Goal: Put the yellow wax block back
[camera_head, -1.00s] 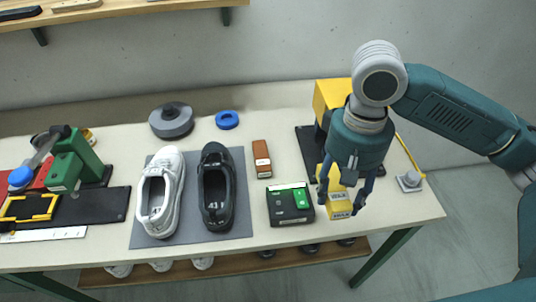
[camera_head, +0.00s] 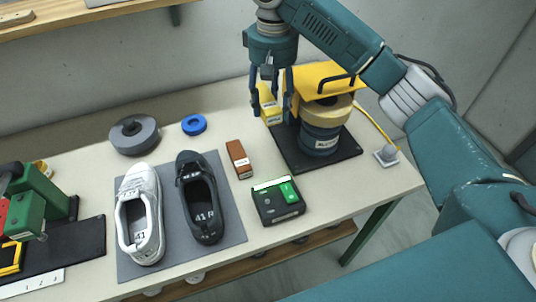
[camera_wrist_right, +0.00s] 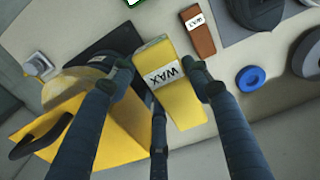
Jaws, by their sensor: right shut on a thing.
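The yellow wax block (camera_head: 271,106) with a white label is between the fingers of my right gripper (camera_head: 272,112), at the back of the table, left of the yellow machine. The right wrist view shows the block (camera_wrist_right: 182,99), its label reading WAX, with the fingers of my right gripper (camera_wrist_right: 158,86) shut on its two sides. The fingers hide parts of the block in the head view. I cannot tell whether its underside touches the table. My left gripper is not in view.
The yellow machine (camera_head: 325,74) on a black base (camera_head: 343,155) stands just right of the block. A brown block (camera_head: 239,159), a blue ring (camera_head: 194,124), a grey round tin (camera_head: 134,135) and a black-green box (camera_head: 278,202) are nearby. Two shoes lie on a grey mat (camera_head: 232,222).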

